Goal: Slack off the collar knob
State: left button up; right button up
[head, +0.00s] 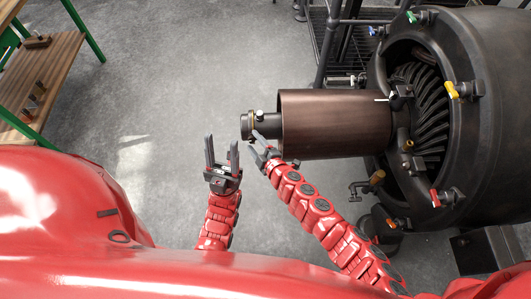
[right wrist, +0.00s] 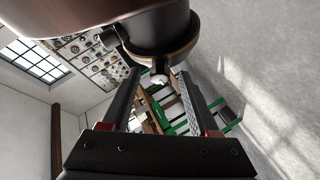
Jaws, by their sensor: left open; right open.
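A dark collar (head: 247,124) with a thin brass ring sits on the left end of the shaft of a brown cylinder (head: 335,124). A small pale knob (head: 259,115) stands on it. In the right wrist view the collar (right wrist: 165,35) is close, and a small pale-tipped knob (right wrist: 158,78) shows between the fingertips. I cannot tell whether it touches either finger. My right gripper (head: 256,142) is open at the near side of the collar. My left gripper (head: 221,146) is open and empty, left of the collar and apart from it.
A big black dynamo housing (head: 490,80) with coloured taps, including a yellow tap (head: 453,90) and a red tap (head: 436,198), stands at the right. A wooden bench (head: 45,65) with green legs stands at the left. The grey floor (head: 180,70) between them is clear.

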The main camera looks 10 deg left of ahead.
jog(key=p+v, duration=0.1)
jog(key=v, duration=1.6)
jog(key=shift+r, duration=0.2)
